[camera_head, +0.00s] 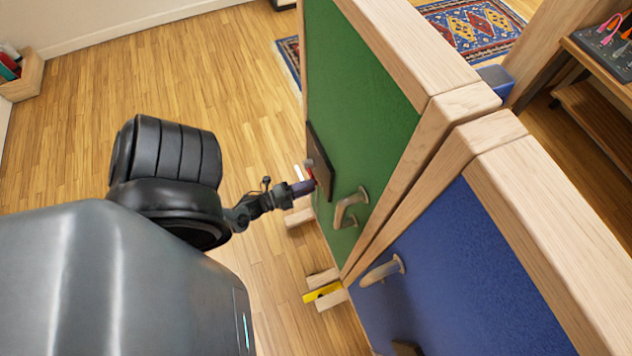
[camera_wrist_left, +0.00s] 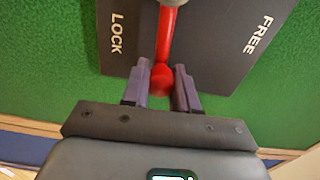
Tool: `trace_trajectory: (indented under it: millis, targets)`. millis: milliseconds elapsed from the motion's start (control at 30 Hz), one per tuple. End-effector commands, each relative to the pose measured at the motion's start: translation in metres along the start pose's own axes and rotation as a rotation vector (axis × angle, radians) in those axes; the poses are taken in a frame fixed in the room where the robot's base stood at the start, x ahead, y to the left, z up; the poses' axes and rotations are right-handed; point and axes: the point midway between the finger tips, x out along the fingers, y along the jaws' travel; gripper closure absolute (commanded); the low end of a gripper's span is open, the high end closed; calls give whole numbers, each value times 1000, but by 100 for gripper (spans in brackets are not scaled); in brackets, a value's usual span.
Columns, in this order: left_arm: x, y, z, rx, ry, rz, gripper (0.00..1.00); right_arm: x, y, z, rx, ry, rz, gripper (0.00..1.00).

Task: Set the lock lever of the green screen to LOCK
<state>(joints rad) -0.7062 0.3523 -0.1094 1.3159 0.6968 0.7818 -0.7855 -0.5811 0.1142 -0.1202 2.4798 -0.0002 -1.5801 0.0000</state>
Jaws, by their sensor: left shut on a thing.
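The green screen (camera_head: 362,90) stands upright in a wooden frame, seen at an angle in the head view. A dark plate (camera_head: 320,158) on it carries the lock lever. In the left wrist view the plate (camera_wrist_left: 215,58) reads LOCK at left and FREE at right. The red lever (camera_wrist_left: 165,38) lies between the two words, its round knob toward my gripper. My left gripper (camera_wrist_left: 161,76) has its purple fingers on either side of the knob and is shut on it. In the head view the gripper (camera_head: 306,186) reaches the plate. My right gripper is not in view.
A blue screen (camera_head: 455,270) adjoins the green one at right. A curved handle (camera_head: 347,207) is on the green screen and another (camera_head: 383,270) on the blue one. Wooden feet and a yellow piece (camera_head: 322,292) stand at floor level. The wooden floor (camera_head: 240,90) at left is clear.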

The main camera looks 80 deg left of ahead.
Motion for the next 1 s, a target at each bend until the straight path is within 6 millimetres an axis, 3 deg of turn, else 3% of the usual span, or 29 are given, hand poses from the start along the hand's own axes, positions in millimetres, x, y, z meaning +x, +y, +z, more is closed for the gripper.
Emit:
trace_trajectory:
  millis: [500,533,667,1000]
  targets:
    - [-4,2,3,19,-12,1,100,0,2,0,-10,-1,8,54]
    - [-4,2,3,19,-12,1,67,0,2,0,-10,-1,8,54]
    - [-4,2,3,18,-12,1,47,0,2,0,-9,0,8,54]
    - [-6,2,3,17,-12,1,46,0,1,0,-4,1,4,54]
